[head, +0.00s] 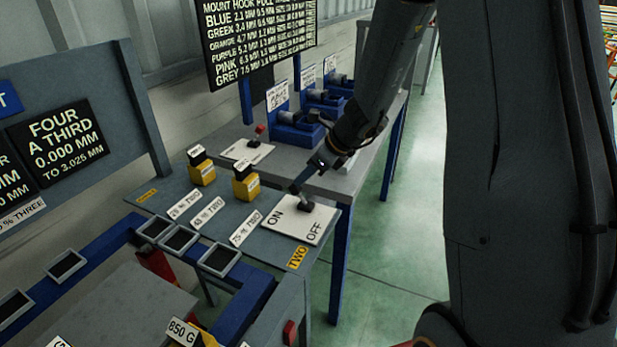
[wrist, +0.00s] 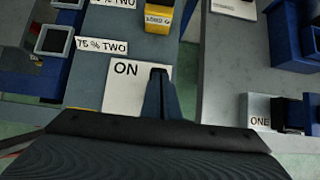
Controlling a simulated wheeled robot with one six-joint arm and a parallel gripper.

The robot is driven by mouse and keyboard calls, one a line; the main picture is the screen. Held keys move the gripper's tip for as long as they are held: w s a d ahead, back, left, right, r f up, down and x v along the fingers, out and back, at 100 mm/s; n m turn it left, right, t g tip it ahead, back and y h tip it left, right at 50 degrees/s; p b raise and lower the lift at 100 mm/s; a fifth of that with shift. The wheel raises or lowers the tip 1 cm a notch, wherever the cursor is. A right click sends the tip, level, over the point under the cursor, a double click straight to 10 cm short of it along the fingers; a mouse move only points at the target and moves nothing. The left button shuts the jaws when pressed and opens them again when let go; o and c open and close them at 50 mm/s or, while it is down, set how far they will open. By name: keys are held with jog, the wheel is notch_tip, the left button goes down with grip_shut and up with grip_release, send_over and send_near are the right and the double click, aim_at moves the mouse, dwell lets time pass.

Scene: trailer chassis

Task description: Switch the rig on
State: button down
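The white switch plate (head: 283,222) lies on the grey bench near the TWO label, with ON at its left and OFF at its front right. Its dark switch base (head: 305,205) shows in the head view; the lever's knob is hidden or cannot be made out. My gripper (head: 297,186) is just above the plate, pointing down. In the wrist view my gripper (wrist: 160,78) shows its fingers together over the plate (wrist: 127,90), right of the ON lettering. The OFF lettering is hidden there. I cannot tell whether the fingers touch the lever.
Two yellow blocks (head: 245,186) (head: 202,174) with dark tops stand behind the plate. Another plate with a red-knobbed lever (head: 257,133) lies farther back. Blue fixtures (head: 297,128) stand on the rear table. Open trays (head: 220,261) are at the left front.

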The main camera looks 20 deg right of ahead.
jog(key=shift+w+a+r, duration=0.15)
jog(key=shift+w+a, duration=0.05)
jog(key=shift+a, duration=0.2)
jog(key=shift+s+d+r+p, duration=0.25)
jog(key=shift+s+r+p, duration=0.1)
jog(key=shift+p, duration=0.15)
notch_tip(320, 180, up, 11)
jog(key=shift+d, duration=0.15)
jog(key=shift+w+f, duration=0.1)
